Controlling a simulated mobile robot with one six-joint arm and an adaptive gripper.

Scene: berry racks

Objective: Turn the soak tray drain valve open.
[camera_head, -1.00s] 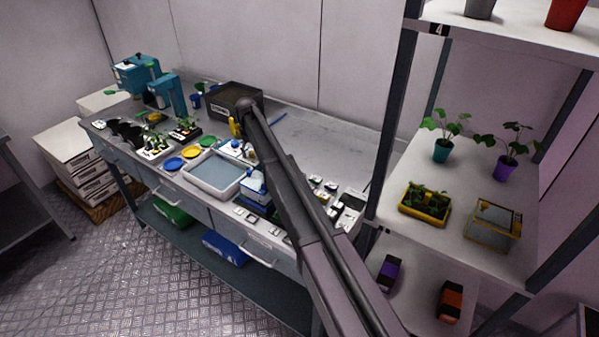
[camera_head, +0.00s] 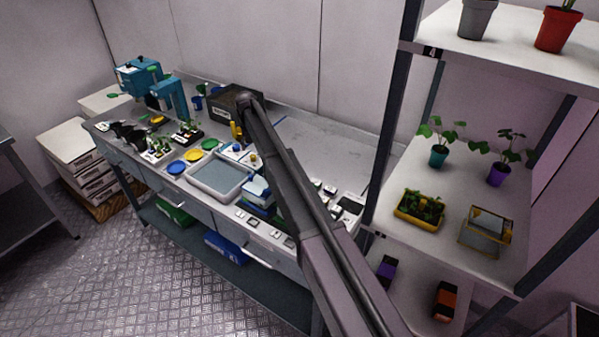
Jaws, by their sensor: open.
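The soak tray (camera_head: 190,178) is a shallow white-rimmed basin with grey-blue contents, near the middle of the workbench. A small yellow knob-like part (camera_head: 253,159) shows by its right end, close to my arm; I cannot tell for certain that it is the drain valve or how it is turned. My arm crosses the bench from the lower right.
A dark box (camera_head: 222,97) stands at the back, close behind my gripper. Blue and yellow dishes (camera_head: 193,155) and seedling trays lie left of the soak tray. A blue-and-white box (camera_head: 257,190) stands right of it. A plant rack (camera_head: 462,180) rises at the right.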

